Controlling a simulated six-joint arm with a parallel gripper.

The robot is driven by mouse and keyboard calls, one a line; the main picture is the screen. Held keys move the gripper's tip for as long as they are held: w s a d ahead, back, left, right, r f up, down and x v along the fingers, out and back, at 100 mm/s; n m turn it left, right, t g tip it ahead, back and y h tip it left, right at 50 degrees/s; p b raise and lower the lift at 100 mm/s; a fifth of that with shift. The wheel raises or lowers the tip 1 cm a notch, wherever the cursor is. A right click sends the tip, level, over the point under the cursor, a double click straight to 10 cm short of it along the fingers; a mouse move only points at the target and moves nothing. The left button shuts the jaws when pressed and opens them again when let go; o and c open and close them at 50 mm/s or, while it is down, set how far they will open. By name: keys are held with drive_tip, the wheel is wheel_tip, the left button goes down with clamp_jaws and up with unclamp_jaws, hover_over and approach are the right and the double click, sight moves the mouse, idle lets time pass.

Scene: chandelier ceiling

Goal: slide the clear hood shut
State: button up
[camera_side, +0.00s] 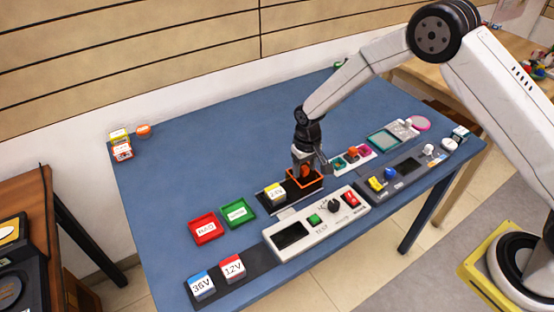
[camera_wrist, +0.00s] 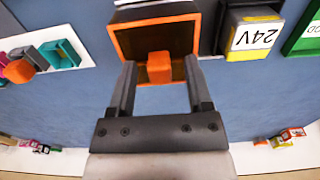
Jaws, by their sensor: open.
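The clear hood (camera_side: 318,187) is an orange-edged box with a dark see-through face, at the right end of a tester bay on the blue table. In the wrist view its orange frame (camera_wrist: 118,42) fills the top middle, and an orange knob (camera_wrist: 159,68) sticks out from it. My gripper (camera_wrist: 160,64) is open, with one finger on each side of the knob and gaps visible. In the side view my gripper (camera_side: 307,160) is just above and behind the hood. A yellow 24V block (camera_side: 275,194) stands uncovered left of the hood; it also shows in the wrist view (camera_wrist: 252,38).
A white test panel (camera_side: 318,222) stands in front of the hood. Red (camera_side: 205,228) and green (camera_side: 238,212) trays lie to the left, with 36V (camera_side: 201,286) and 12V (camera_side: 232,267) blocks nearer. Small fixtures crowd the right.

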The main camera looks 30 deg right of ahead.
clamp_jaws()
idle(1.4)
